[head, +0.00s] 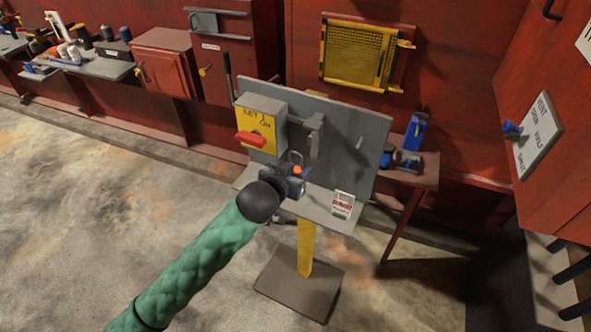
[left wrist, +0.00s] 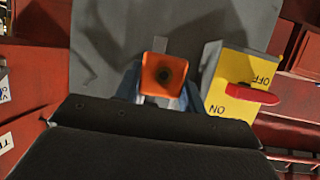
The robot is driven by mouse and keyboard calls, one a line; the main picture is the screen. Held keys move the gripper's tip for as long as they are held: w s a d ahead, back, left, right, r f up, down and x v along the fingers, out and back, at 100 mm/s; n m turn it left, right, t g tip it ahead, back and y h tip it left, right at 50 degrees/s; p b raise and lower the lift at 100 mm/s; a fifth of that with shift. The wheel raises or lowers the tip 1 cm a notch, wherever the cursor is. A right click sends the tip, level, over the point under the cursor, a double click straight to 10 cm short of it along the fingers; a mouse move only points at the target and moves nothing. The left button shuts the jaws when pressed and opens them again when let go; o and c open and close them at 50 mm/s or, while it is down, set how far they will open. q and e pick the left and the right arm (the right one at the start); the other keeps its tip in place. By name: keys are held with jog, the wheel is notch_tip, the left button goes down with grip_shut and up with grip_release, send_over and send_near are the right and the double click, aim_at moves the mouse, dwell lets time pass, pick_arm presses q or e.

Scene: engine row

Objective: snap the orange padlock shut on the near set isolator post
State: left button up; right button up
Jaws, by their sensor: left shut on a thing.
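The orange padlock (head: 298,170) is held in my left gripper (head: 291,183), in front of the grey board of the near isolator post (head: 306,248). In the left wrist view its orange body (left wrist: 162,75) sits between the fingers, end-on to the camera. A grey shackle shows above it in the head view; I cannot tell whether it is through anything. The yellow-faced isolator box (head: 262,122) with its red handle (head: 251,139) is up and left of the padlock. A grey bracket (head: 312,132) stands out from the board beside the box. My right gripper is out of view.
A red-and-white tag (head: 343,204) lies on the post's small shelf. Blue items (head: 416,130) stand on a red side table at right. A yellow mesh panel (head: 357,55) hangs behind. The floor at left is clear.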

pick_arm(q)
jog(key=shift+s, duration=0.1)
jog(key=shift+w+d, duration=0.2)
jog(key=shift+w, duration=0.45)
jog(key=shift+w+d, duration=0.1)
jog(key=shift+w, duration=0.1)
jog(key=shift+w+d, duration=0.2)
jog(key=shift+w, duration=0.2)
jog(key=shift+w+d, duration=0.1)
jog(key=shift+w, duration=0.25)
jog(key=shift+w+d, duration=0.15)
jog(key=shift+w, duration=0.2)
jog(key=shift+w, duration=0.1)
jog(key=shift+w+d, duration=0.15)
jog(key=shift+w, duration=0.05)
